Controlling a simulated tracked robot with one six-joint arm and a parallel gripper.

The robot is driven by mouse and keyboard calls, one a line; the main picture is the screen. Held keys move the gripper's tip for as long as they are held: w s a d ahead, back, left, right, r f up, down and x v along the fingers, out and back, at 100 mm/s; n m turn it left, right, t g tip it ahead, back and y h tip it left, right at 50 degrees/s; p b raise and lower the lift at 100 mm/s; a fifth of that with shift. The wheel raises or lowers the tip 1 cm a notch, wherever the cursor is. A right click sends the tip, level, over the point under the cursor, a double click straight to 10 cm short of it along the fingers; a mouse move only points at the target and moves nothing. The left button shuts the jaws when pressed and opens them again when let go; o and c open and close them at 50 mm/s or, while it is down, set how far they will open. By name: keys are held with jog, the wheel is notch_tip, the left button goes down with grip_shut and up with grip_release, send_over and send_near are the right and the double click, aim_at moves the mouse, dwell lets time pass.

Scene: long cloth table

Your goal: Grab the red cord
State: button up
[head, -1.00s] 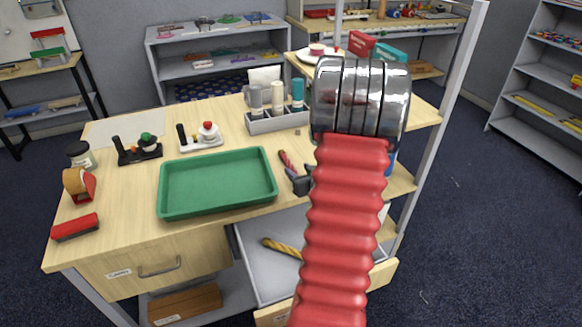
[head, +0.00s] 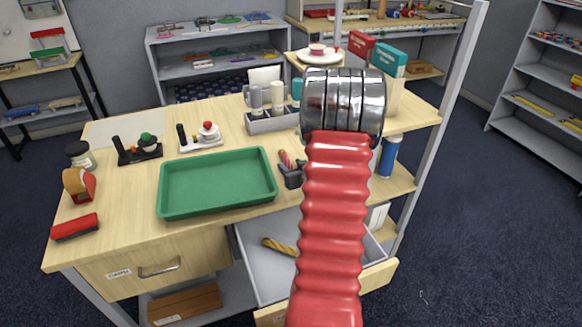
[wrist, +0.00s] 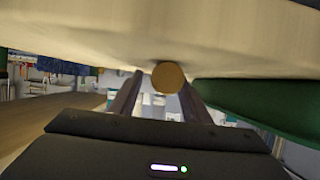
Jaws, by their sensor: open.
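The red cord (head: 286,159), a short twisted piece, lies on the table just right of the green tray (head: 217,184) in the head view. My gripper (head: 291,173) is at its near end, low over the table, and hides part of it. In the wrist view, a round tan end face (wrist: 168,78) shows between the open fingers of my gripper (wrist: 158,88). It looks like the end of a cord, but no red shows there. I cannot tell whether the fingers touch it.
The green tray's wall (wrist: 255,105) is close beside the fingers in the wrist view. A grey caddy (head: 272,123) with bottles stands behind the cord. An open drawer (head: 262,279) below holds a yellow twisted cord (head: 280,246).

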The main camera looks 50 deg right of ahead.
jog(key=shift+c, duration=0.5)
grip_shut()
dwell(0.3)
